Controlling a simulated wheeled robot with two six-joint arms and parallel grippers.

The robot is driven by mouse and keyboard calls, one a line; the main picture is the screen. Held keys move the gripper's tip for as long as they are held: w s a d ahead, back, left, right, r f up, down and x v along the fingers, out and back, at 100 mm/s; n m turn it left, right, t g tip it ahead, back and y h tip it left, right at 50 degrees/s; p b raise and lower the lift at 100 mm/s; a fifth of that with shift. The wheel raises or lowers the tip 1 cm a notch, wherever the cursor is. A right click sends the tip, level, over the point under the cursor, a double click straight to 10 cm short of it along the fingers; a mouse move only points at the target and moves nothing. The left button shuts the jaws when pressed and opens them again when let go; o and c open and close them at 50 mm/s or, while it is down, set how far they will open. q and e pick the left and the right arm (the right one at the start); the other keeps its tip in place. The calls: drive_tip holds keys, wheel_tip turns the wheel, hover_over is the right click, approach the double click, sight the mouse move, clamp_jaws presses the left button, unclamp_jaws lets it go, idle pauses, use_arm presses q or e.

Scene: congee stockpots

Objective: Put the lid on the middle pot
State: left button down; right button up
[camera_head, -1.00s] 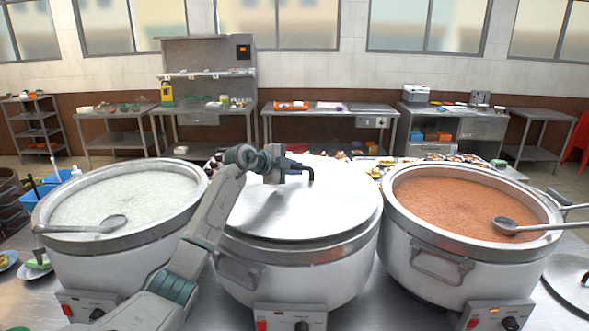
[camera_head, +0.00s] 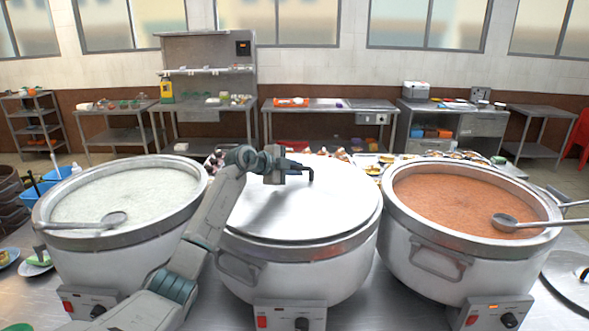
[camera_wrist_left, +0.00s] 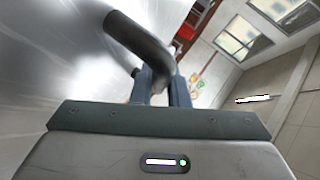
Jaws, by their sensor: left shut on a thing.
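The middle pot (camera_head: 290,285) stands between two other pots. The lid (camera_head: 320,213), a wide shiny metal disc, lies over its mouth and looks about level with the rim. A fine gap at the rim cannot be told. My left gripper (camera_head: 300,172) reaches over the lid from the left and is shut on the lid's dark handle (camera_head: 311,175). In the left wrist view the curved handle (camera_wrist_left: 140,42) runs down between the fingers (camera_wrist_left: 160,84), with the lid's shiny surface (camera_wrist_left: 60,50) at the left. My right gripper is not in view.
The left pot (camera_head: 120,262) holds white congee and a ladle (camera_head: 85,225). The right pot (camera_head: 425,262) holds orange congee and another ladle (camera_head: 525,223). Another lid (camera_head: 572,278) lies at the right edge. Dishes (camera_head: 455,156) crowd the counter behind the pots.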

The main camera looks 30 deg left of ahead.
use_arm(q)
drive_tip(key=shift+r, duration=0.1)
drive_tip(key=shift+f+p, duration=0.25)
drive_tip(key=shift+p, duration=0.05)
idle(0.4)
drive_tip(key=c, duration=1.4)
unclamp_jaws()
drive_tip(key=shift+o, duration=0.4)
drive_tip(key=shift+s+d, duration=0.1)
drive_tip(key=shift+f, duration=0.15)
drive_tip(key=shift+s+a, duration=0.2)
drive_tip(key=b+v, duration=0.4)
drive_tip(key=v, duration=0.5)
drive_tip(key=shift+s+r, duration=0.2)
drive_tip(key=shift+s, duration=0.05)
drive_tip(key=shift+s+r, duration=0.3)
drive_tip(key=shift+s, duration=0.05)
